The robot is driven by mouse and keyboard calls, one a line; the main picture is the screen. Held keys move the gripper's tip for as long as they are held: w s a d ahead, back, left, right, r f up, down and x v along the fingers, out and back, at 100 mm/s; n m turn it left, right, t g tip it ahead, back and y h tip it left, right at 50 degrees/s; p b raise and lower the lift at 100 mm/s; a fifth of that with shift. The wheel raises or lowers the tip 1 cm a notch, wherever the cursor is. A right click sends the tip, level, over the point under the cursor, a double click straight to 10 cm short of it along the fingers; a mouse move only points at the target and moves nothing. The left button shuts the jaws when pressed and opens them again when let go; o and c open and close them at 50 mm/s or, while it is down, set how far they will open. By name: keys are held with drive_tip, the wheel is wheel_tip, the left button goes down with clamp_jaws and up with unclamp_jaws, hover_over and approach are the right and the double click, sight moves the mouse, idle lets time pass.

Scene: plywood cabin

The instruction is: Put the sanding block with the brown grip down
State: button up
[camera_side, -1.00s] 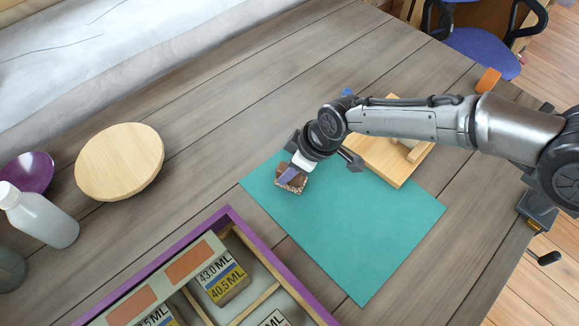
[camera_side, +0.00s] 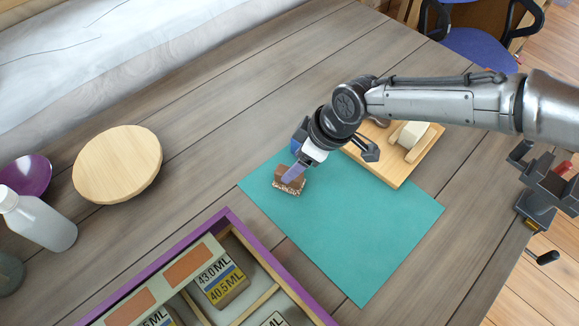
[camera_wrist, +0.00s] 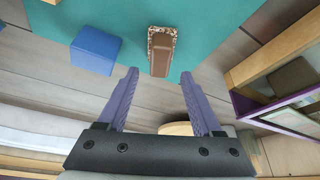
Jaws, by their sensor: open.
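The sanding block with the brown grip (camera_side: 289,180) rests on the teal mat (camera_side: 370,240), near its left corner, grip side up. It also shows in the wrist view (camera_wrist: 161,54), just beyond the fingertips. My gripper (camera_side: 292,173) is open, with its purple fingers close to the block in the side view. In the wrist view my gripper (camera_wrist: 158,75) has its fingers spread wide, with nothing between the tips. The fingers partly cover the block in the side view.
A blue block (camera_wrist: 95,50) lies beside the sanding block in the wrist view. A wooden board (camera_side: 400,170) with a cream-topped block (camera_side: 413,134) is right of the gripper. A purple-edged compartment tray (camera_side: 230,218) is in front. A round wooden disc (camera_side: 118,165) and white bottle (camera_side: 38,220) stand left.

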drive_tip(key=d+r+m+t, duration=0.1)
drive_tip(key=d+r+m, duration=0.2)
drive_tip(key=d+r, duration=1.3)
drive_tip(key=s+d+r+m+t+h, duration=0.1)
drive_tip(key=d+r+m, duration=0.15)
drive_tip(key=d, duration=0.45)
drive_tip(key=s+d+r+m, duration=0.1)
drive_tip(key=s+d+r, duration=0.15)
drive_tip(key=d, duration=0.45)
drive_tip(key=s+d+f+m+t+h, duration=0.1)
drive_tip(key=s+d+m+h, duration=0.2)
drive_tip(key=s+d, duration=1.6)
drive_tip(key=shift+s+d+f+m+t, duration=0.4)
drive_tip(key=shift+s+m, duration=0.15)
drive_tip(key=shift+m, duration=1.5)
